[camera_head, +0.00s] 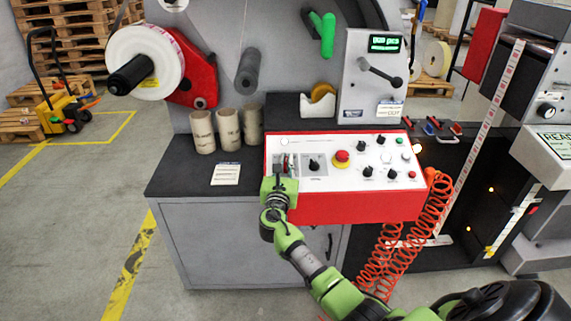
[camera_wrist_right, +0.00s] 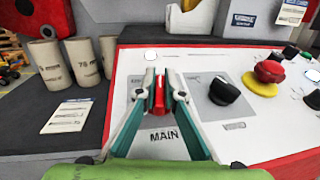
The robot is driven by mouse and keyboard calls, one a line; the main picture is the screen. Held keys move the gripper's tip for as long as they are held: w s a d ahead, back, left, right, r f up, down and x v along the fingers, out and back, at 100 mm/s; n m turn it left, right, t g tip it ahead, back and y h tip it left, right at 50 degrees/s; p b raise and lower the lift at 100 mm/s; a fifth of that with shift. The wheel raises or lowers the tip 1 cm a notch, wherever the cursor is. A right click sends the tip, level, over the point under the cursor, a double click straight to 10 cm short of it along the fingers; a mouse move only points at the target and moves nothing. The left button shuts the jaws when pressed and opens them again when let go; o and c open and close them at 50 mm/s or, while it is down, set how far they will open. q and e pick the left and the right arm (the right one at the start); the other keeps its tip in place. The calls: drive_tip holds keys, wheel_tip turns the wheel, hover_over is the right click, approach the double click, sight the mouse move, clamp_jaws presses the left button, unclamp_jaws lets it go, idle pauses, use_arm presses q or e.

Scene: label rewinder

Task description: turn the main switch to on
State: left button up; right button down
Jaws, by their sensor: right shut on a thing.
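The red main switch (camera_wrist_right: 158,95) stands on a grey plate marked MAIN, on the white face of the red-edged control panel (camera_head: 345,208). My right gripper (camera_wrist_right: 157,85) is shut on the main switch, with one finger on each side of it. In the wrist view the switch handle points roughly away from me, in line with the fingers. In the head view my right gripper (camera_head: 285,168) is at the panel's left end and largely covers the switch. My left gripper is in neither view.
A black knob (camera_wrist_right: 223,91) and a red emergency button on yellow (camera_head: 342,158) sit right of the switch. Cardboard cores (camera_head: 228,127) and a paper card (camera_head: 226,174) are to its left. Orange coiled hose (camera_head: 432,205) hangs at the panel's right.

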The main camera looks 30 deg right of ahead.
drive_tip(key=shift+m+g+h, duration=0.7)
drive_tip(key=shift+m, duration=0.1)
drive_tip(key=c, duration=2.1)
unclamp_jaws()
drive_tip(key=shift+c, duration=0.2)
drive_tip(key=v, duration=1.2)
drive_tip(key=shift+s, duration=0.1)
